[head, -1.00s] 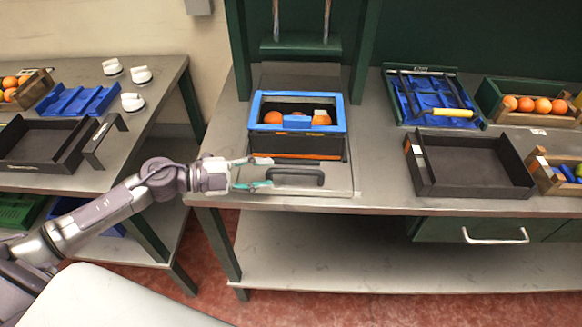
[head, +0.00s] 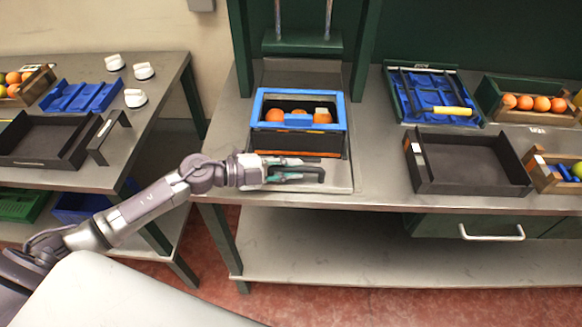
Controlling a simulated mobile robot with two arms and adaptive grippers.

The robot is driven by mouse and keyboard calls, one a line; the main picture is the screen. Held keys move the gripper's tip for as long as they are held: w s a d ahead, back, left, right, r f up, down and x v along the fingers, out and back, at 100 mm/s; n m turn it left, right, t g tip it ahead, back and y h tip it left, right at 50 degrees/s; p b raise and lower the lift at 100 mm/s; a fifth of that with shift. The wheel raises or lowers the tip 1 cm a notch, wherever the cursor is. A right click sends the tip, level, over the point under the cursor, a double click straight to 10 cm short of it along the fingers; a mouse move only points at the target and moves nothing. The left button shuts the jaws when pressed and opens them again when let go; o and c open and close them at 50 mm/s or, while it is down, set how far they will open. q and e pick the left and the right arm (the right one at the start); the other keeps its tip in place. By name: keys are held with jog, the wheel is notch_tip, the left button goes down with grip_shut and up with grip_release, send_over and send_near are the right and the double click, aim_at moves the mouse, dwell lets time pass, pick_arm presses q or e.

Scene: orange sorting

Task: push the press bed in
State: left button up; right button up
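The press bed (head: 340,178) is a grey plate at the front edge of the middle table, with a dark handle (head: 318,174) at its front. On the bed stands a dark crate with a blue rim (head: 333,104), holding several oranges (head: 275,116). My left gripper (head: 300,170) reaches in from the left at the handle. Its fingers look apart, one on the far side and one on the near side of the handle bar, partly hiding it. Whether they touch it is unclear. My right gripper is not in view.
The green press frame with its plate (head: 302,44) stands behind the crate. A black tray (head: 425,178), a blue rack (head: 436,97) and wooden fruit crates (head: 528,114) fill the right. The left table holds another black tray (head: 42,164) and white knobs (head: 135,98).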

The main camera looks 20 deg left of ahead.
pick_arm(q)
grip_shut()
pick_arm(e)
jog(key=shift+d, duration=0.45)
